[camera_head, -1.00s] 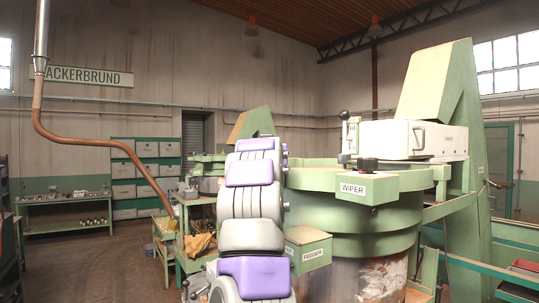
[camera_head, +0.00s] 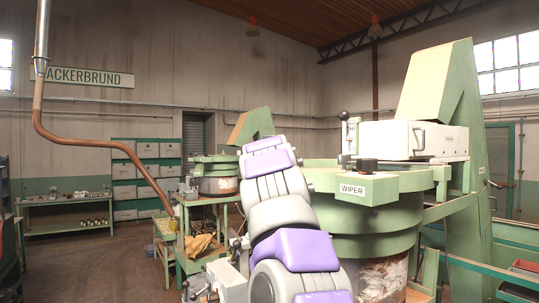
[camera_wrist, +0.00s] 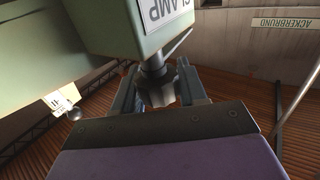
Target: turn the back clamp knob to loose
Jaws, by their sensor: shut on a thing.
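In the wrist view, a green box with a CLAMP label (camera_wrist: 108,28) shows at the top, its label upside down. A short metal shaft comes out of it and carries a dark grey lobed knob (camera_wrist: 158,94). My gripper (camera_wrist: 157,82) has one finger on each side of the knob and is shut on it. Which way the knob points is not readable, and no marking for loose shows. In the head view, my gripper, the clamp box and its knob are not visible; my arm reaches up and away to the left.
In the head view, the green round machine with a WIPER box (camera_head: 367,188) stands just right of my arm. A white box (camera_head: 405,139) sits on top. A workbench (camera_head: 203,207) stands to the left, with open floor beyond. A ball-ended lever (camera_wrist: 74,114) shows in the wrist view.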

